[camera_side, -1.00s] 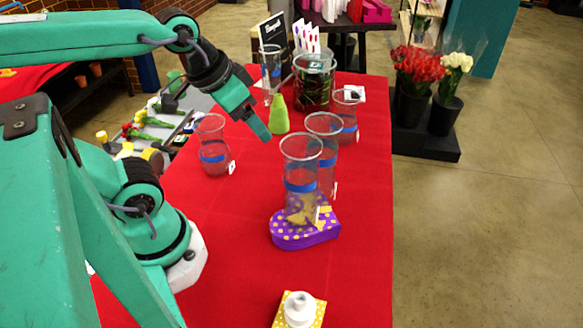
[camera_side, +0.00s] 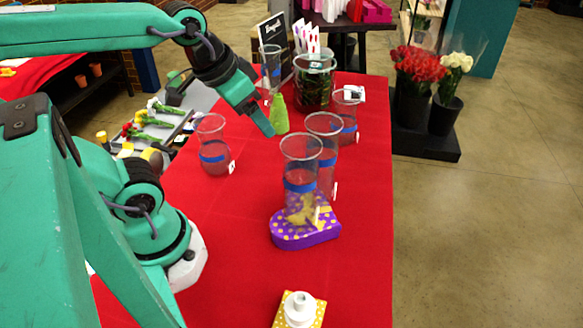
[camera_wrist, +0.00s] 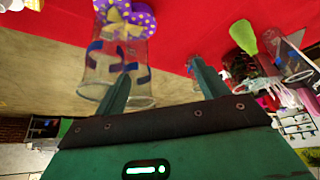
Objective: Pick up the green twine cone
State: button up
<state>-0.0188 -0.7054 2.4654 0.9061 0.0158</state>
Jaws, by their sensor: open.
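The green twine cone (camera_side: 279,114) stands upright on the red table in the side view, with its narrow end up. In the wrist view it also shows (camera_wrist: 244,37) at the upper right, beyond the right fingertip and outside the space between the fingers. My gripper (camera_side: 268,131) is just in front of the cone in the side view, pointing down and to the right. In the wrist view its two fingers (camera_wrist: 160,85) are spread with nothing held between them. I cannot tell whether a finger touches the cone.
A clear vase (camera_side: 212,148) stands left of my gripper. Other glass vases with blue bands (camera_side: 301,170) stand to the right, one on a purple dotted box (camera_side: 290,238). A dark-patterned glass jar (camera_side: 314,85) is behind the cone. The front left red tablecloth (camera_side: 235,260) is clear.

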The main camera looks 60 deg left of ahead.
jog(key=w+a+r+g, duration=0.1)
jog(key=w+a, duration=0.4)
jog(key=w, duration=0.3)
jog(key=g, duration=0.4)
send_near(278, 95)
jog(key=shift+n, duration=0.4)
jog(key=f, duration=0.6)
jog(key=shift+d+f, duration=0.15)
jog(key=shift+d, duration=0.25)
jog(key=shift+w+a+f, duration=0.1)
jog(key=shift+a+f, duration=0.3)
jog(key=shift+f, duration=1.35)
jog(key=shift+f, duration=2.6)
